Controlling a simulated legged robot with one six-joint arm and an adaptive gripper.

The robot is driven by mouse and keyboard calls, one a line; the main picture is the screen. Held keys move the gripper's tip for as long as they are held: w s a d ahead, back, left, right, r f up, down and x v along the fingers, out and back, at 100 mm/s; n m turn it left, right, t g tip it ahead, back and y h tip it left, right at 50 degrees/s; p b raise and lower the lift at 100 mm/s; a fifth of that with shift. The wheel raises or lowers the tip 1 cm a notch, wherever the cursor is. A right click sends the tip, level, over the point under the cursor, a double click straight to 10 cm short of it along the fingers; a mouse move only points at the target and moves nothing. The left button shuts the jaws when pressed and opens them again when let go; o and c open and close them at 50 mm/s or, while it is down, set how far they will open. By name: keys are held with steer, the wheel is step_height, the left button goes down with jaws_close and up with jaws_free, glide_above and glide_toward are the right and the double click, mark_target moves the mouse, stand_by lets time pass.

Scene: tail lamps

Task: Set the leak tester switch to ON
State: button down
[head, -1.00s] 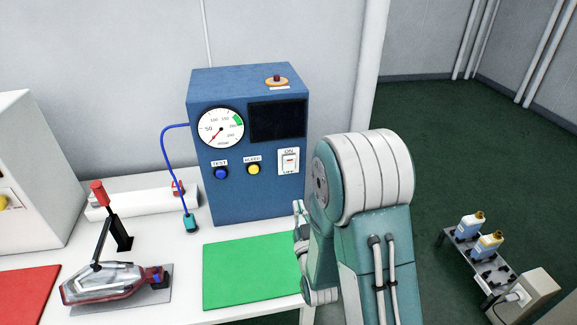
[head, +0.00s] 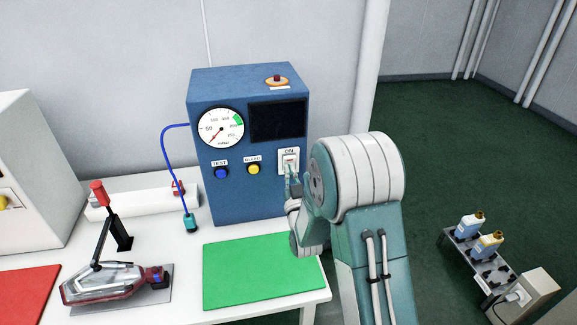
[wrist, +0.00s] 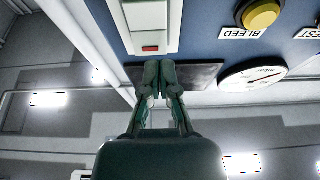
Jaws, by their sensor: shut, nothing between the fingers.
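The leak tester (head: 245,205) is a blue box with a gauge and a dark screen, standing on the white bench. Its white rocker switch (head: 289,157) is at the right of the front face, under an ON label. My gripper (head: 291,178) is in front of the switch's lower part and hides it. In the wrist view, which is upside down, the switch (wrist: 150,22) shows a small red mark near its ON end. My gripper (wrist: 158,72) is shut and empty, its fingertips close to the switch. I cannot tell whether they touch it.
The blue TEST button (head: 221,173) and yellow BLEED button (head: 254,169) are left of the switch. A green mat (head: 250,275) lies before the tester. A lamp in a clamp fixture (head: 115,285) is at the left. A small stand with bottles (head: 480,265) is at the right.

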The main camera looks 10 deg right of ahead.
mark_target(286, 152)
steer(key=shift+x, duration=0.9)
steer(key=shift+r, duration=0.1)
steer(key=shift+w+r+g, duration=0.15)
steer(key=shift+r+g, duration=0.05)
steer(key=shift+g, duration=0.4)
steer(key=shift+w+r+g, duration=0.1)
steer(key=shift+r+g, duration=0.1)
steer(key=shift+g, duration=0.4)
steer(key=shift+w+r, duration=0.2)
steer(key=shift+w, duration=0.05)
